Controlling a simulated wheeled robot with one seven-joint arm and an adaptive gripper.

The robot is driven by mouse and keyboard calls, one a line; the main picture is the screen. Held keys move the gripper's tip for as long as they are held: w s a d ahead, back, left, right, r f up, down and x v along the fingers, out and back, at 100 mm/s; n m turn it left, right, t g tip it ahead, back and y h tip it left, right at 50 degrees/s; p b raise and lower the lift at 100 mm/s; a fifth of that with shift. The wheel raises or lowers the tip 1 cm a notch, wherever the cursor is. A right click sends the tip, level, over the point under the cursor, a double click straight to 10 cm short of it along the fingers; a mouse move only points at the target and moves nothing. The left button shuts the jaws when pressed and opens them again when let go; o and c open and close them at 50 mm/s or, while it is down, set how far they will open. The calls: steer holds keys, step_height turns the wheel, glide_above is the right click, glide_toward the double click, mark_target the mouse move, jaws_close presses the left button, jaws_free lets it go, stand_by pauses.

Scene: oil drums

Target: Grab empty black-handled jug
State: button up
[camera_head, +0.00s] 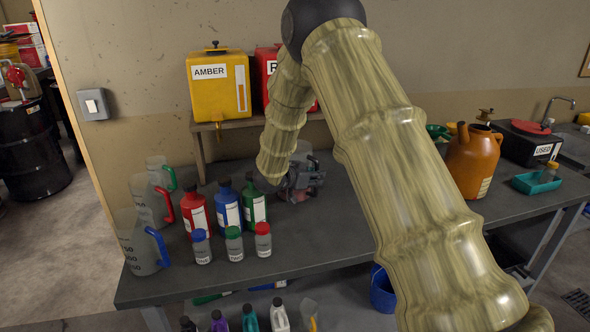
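My arm reaches down over the grey workbench (300,243). My gripper (303,182) is low at the bench top, behind the green bottle and below the amber tank's shelf. It is small and dark here, and its fingers are hard to make out. A pale, see-through shape (313,161) shows right at the gripper; it may be a clear jug, but I cannot make out a black handle. Three clear jugs stand at the bench's left: one with a green handle (158,172), one with a red handle (148,203), one with a blue handle (140,247).
Red (196,211), blue (228,206) and green (253,205) bottles stand left of my gripper, with three small capped bottles in front. A yellow AMBER tank (219,86) and a red tank (268,70) sit on a raised shelf. A brown jug (472,160) stands right.

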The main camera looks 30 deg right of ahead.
steer(key=shift+x, duration=0.8)
steer(key=shift+s+a+r, duration=0.1)
steer(key=shift+s+a, duration=0.05)
jaws_close()
steer(key=shift+r, duration=0.1)
